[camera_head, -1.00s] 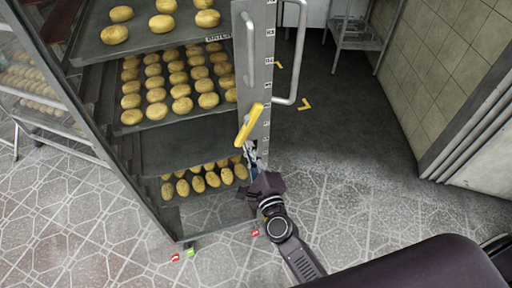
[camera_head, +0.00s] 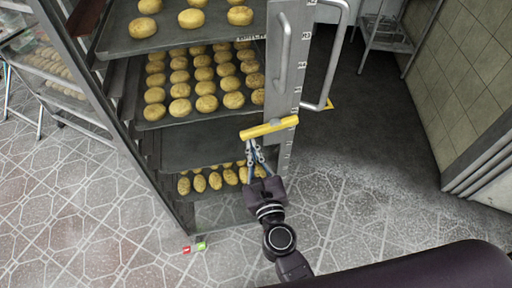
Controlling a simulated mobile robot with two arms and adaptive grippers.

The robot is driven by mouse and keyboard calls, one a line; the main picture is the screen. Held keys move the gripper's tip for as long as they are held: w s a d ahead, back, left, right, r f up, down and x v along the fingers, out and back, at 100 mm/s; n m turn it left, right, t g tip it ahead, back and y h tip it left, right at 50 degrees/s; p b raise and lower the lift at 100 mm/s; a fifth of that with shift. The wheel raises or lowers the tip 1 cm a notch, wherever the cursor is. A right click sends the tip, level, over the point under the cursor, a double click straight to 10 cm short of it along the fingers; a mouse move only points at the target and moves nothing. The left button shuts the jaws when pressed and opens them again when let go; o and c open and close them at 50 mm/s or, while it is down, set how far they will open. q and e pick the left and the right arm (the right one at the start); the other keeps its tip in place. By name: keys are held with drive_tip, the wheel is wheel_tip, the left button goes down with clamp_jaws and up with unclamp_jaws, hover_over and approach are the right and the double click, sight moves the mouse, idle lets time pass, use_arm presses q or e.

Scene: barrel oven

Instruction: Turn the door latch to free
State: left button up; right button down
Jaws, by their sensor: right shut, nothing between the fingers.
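The yellow door latch (camera_head: 268,128) is mounted on the grey front post (camera_head: 287,60) of the rack. It lies nearly level, its right end slightly higher. My right gripper (camera_head: 252,146) is just below the latch, pointing up at it. Its fingertips are close together, with nothing seen between them, and they are at or very near the latch's underside; I cannot tell if they touch. My left gripper is not in view.
A vertical grey handle (camera_head: 283,40) and a bent metal bar (camera_head: 335,60) stand above and right of the latch. A tiled wall (camera_head: 460,90) is at the right. The floor (camera_head: 350,215) beside my right arm is clear.

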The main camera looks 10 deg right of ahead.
drive_tip(key=shift+a+r+p, duration=0.25)
drive_tip(key=shift+r+p, duration=0.2)
drive_tip(key=shift+r, duration=0.15)
drive_tip(key=shift+r, duration=0.1)
idle(0.3)
drive_tip(key=s, duration=1.2)
drive_tip(key=s+d+f+n+g+y, duration=0.1)
drive_tip(key=s+f+n+g, duration=0.2)
drive_tip(key=f+n, duration=0.65)
drive_tip(key=s+f+n+g+y, duration=0.15)
drive_tip(key=f+n, duration=0.35)
drive_tip(key=f, duration=0.9)
drive_tip(key=s+d+f+n+g, duration=0.1)
drive_tip(key=s+f+n+g, duration=0.3)
drive_tip(key=f+n, duration=0.6)
drive_tip(key=s+d+f+n+g+h, duration=0.1)
drive_tip(key=s+d+f+n+g, duration=0.3)
drive_tip(key=s+d+f, duration=0.3)
drive_tip(key=s+d+f+n+g+h, duration=0.2)
drive_tip(key=s+d+f+n+g, duration=0.2)
drive_tip(key=s+f, duration=0.9)
drive_tip(key=s+d+n, duration=0.3)
drive_tip(key=shift+d+f, duration=0.3)
drive_tip(key=shift+f, duration=0.05)
